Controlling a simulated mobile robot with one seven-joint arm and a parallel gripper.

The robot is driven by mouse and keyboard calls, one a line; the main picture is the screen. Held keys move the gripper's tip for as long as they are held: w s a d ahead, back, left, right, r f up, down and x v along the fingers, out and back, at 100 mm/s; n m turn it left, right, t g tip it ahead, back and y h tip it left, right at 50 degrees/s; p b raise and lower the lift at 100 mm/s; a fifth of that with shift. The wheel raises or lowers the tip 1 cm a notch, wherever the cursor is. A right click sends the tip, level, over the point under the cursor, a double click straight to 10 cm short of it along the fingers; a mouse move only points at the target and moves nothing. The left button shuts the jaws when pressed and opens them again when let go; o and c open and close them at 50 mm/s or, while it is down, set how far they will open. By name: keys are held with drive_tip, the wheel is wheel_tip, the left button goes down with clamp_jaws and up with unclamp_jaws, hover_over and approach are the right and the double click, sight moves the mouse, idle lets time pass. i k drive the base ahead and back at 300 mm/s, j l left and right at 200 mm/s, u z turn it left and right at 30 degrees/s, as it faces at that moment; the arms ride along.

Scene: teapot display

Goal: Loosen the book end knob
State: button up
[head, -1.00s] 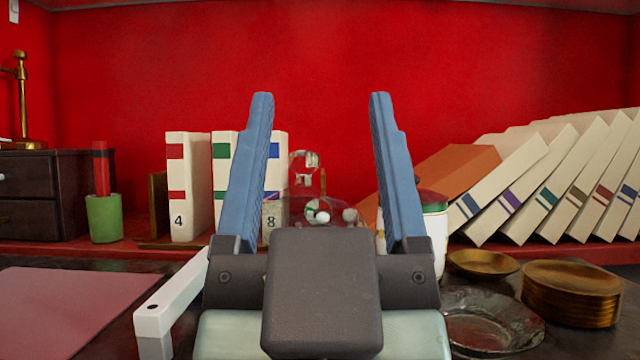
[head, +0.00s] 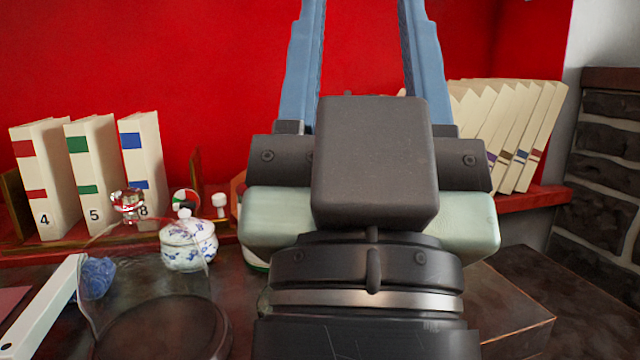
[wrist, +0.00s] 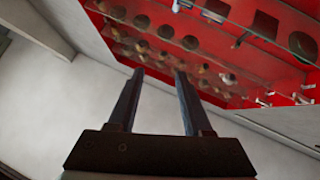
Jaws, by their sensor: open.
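Upright cream books numbered 4, 5 and 8 (head: 143,165) stand in a brass book end at the left in the head view. The book end's right plate (head: 195,172) shows behind the books, and its left plate (head: 17,203) at the far left. A small white knob (head: 220,204) sits right of the books, low near the shelf; I cannot tell for sure how it joins the book end. My gripper (head: 364,25) is open and empty, pointing up, well right of the knob and above it. It also shows open in the wrist view (wrist: 160,72), with nothing between the fingers.
A blue-and-white lidded pot (head: 188,243) and a clear glass vessel stand in front of the book end. Leaning books (head: 525,130) fill the right of the shelf. A dark box (head: 515,300) lies at lower right. A stone wall (head: 610,170) bounds the right.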

sight(186, 203)
drive_tip(key=j+z, duration=0.3)
drive_tip(key=k+j+z, duration=0.15)
drive_tip(key=j+z, duration=0.2)
drive_tip(key=k+j+z, duration=0.15)
drive_tip(key=j+z, duration=0.15)
drive_tip(key=i+j, duration=0.1)
drive_tip(key=j, duration=0.5)
drive_tip(key=i, duration=0.05)
